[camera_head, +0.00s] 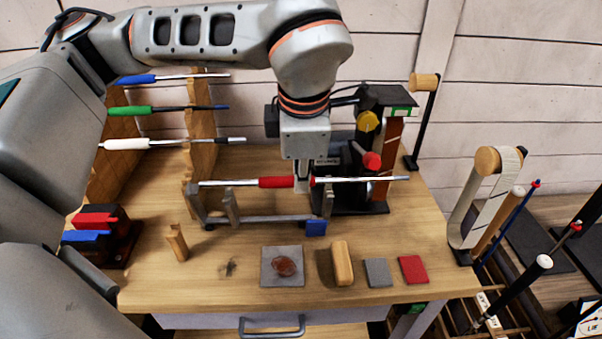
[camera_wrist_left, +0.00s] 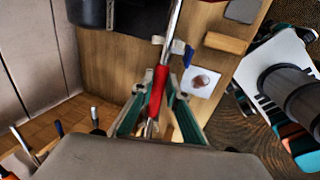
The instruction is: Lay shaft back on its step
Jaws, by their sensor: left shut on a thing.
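My left gripper (camera_head: 303,187) points down and is shut on a silver shaft (camera_head: 350,180) with a red sleeve (camera_head: 276,182). The shaft lies level across the head view, over the grey cradle (camera_head: 265,218); I cannot tell whether it touches the cradle. In the left wrist view the red sleeve (camera_wrist_left: 157,88) runs between the fingers of the left gripper (camera_wrist_left: 155,112). A stepped wooden rack (camera_head: 200,120) at the back left bears shafts with blue (camera_head: 136,80), green (camera_head: 130,110) and white (camera_head: 126,144) sleeves. My right gripper is not in view.
A black machine (camera_head: 352,190) with yellow and red knobs stands behind the shaft's right half. A grey pad (camera_head: 268,277), wooden block (camera_head: 342,263) and small grey and red (camera_head: 413,269) pads lie in front. Red and blue clamps (camera_head: 98,230) sit at left.

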